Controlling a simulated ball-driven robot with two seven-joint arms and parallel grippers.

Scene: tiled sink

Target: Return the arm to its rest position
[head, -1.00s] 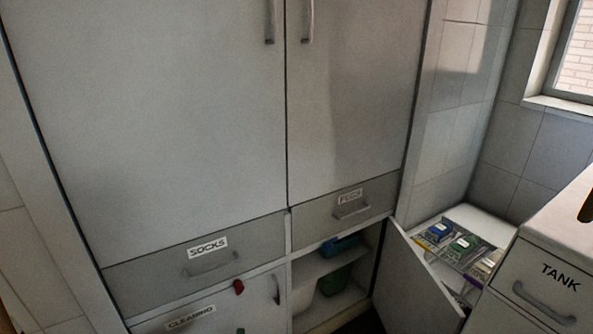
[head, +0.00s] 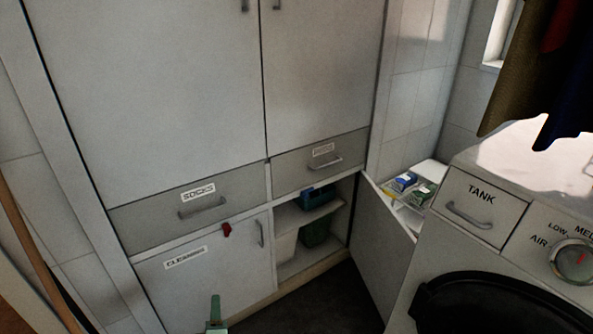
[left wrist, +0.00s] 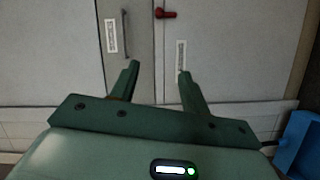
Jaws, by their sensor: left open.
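My left gripper (head: 214,316) shows at the bottom edge of the head view as a small green finger tip, low in front of the cabinet door labelled CLEANING (head: 205,275). In the left wrist view my left gripper (left wrist: 155,78) has its two green fingers spread apart. Nothing is between them, and pale cabinet fronts (left wrist: 230,50) stand beyond the tips. The rest of the left arm is outside the head view. My right gripper is in neither view.
A cabinet door (head: 375,250) stands open on the right, showing shelves with a blue box (head: 318,196) and a green container (head: 316,234). A machine with a TANK drawer (head: 478,208) fills the right side. Clothes (head: 520,75) hang above it. Dark floor (head: 300,305) is clear in front.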

